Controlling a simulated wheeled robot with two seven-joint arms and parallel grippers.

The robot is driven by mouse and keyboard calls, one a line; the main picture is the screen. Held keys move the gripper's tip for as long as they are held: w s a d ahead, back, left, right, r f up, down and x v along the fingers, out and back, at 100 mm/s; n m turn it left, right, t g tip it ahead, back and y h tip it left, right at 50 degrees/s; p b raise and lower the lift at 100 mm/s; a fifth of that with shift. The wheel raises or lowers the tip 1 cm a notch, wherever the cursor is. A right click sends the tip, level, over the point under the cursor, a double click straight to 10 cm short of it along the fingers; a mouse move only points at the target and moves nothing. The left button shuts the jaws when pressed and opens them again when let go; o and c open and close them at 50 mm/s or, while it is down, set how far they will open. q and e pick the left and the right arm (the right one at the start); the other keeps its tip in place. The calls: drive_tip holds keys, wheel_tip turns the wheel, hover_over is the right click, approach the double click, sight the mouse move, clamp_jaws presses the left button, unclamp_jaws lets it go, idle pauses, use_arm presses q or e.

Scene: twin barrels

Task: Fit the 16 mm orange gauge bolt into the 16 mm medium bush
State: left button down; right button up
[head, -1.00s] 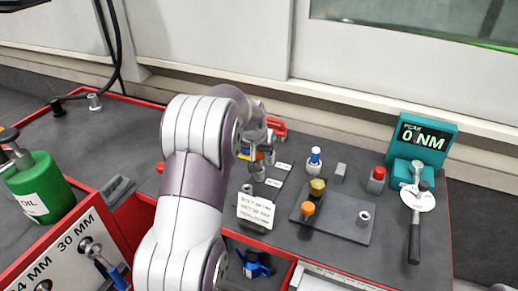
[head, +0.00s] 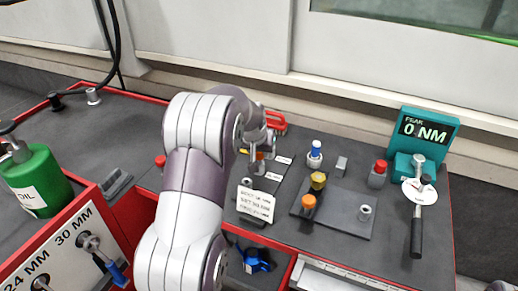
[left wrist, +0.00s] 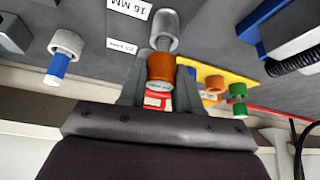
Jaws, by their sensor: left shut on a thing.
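My left gripper (left wrist: 160,82) is shut on the orange gauge bolt (left wrist: 160,68). It holds the bolt by its orange head, with the narrow grey shank pointing away from the fingers. The shank's end meets a grey cylindrical bush (left wrist: 165,28), beside the 16 MM label (left wrist: 130,7). I cannot tell whether the tip is inside the bush or just over it. In the head view my left gripper (head: 264,140) is partly hidden by my own arm, and the orange bolt (head: 260,155) shows small below it. My right gripper is not in view.
A blue-topped pin in a pale bush (head: 315,155) stands to the right. A grey plate (head: 340,222) carries yellow and orange-capped pieces. The torque meter (head: 424,138) and a wrench (head: 416,225) are farther right. Green and orange pieces (left wrist: 237,92) stand near the gripper.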

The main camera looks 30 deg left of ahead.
use_arm(q)
drive_tip(key=shift+f+b, duration=0.3)
drive_tip(key=shift+f, duration=0.25)
drive_tip(key=c, duration=0.7)
unclamp_jaws()
drive_tip(key=p+v, duration=0.2)
drive_tip(key=v, duration=1)
drive_tip(key=shift+s+r, duration=0.2)
drive_tip(key=shift+r, duration=0.1)
drive_tip(key=shift+f, duration=0.1)
